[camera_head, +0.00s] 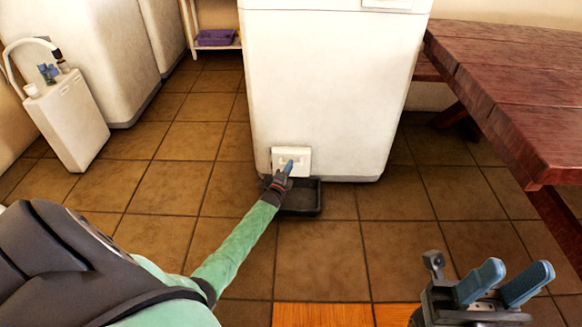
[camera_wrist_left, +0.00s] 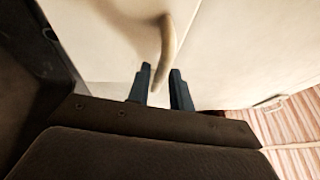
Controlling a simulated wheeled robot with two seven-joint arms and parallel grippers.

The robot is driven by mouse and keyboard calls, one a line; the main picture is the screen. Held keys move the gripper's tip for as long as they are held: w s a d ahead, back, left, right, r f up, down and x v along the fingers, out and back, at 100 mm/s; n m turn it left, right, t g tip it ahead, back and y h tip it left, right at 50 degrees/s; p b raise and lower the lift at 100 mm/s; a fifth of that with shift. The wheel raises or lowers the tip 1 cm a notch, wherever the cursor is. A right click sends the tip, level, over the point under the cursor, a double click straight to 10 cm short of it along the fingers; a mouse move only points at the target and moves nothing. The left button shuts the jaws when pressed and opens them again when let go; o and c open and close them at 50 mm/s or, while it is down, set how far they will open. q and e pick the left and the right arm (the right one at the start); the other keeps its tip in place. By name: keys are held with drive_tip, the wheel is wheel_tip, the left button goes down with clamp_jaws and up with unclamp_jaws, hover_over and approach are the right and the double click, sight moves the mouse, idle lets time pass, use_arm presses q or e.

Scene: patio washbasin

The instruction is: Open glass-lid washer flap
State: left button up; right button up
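The white washer (camera_head: 325,95) stands upright in the middle of the head view. A small white flap (camera_head: 302,155) sits low on its front, above a dark tray; it looks closed. My left gripper (camera_head: 288,167) is at the flap, its blue fingers partly covering it. In the left wrist view, a curved pale handle (camera_wrist_left: 167,45) runs down between the two fingertips of the left gripper (camera_wrist_left: 160,80). The fingers are apart, with a gap showing beside the handle. My right gripper (camera_head: 503,278) is open and empty at the lower right. The glass lid cannot be made out.
The dark tray (camera_head: 301,207) lies on the tiled floor against the washer. A red wooden table (camera_head: 515,85) stands at the right, close to the right gripper. A white canister (camera_head: 67,120) and larger white units (camera_head: 90,55) stand at the left. The tiles between are clear.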

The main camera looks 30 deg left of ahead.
use_arm(q)
drive_tip(key=shift+x, duration=1)
clamp_jaws()
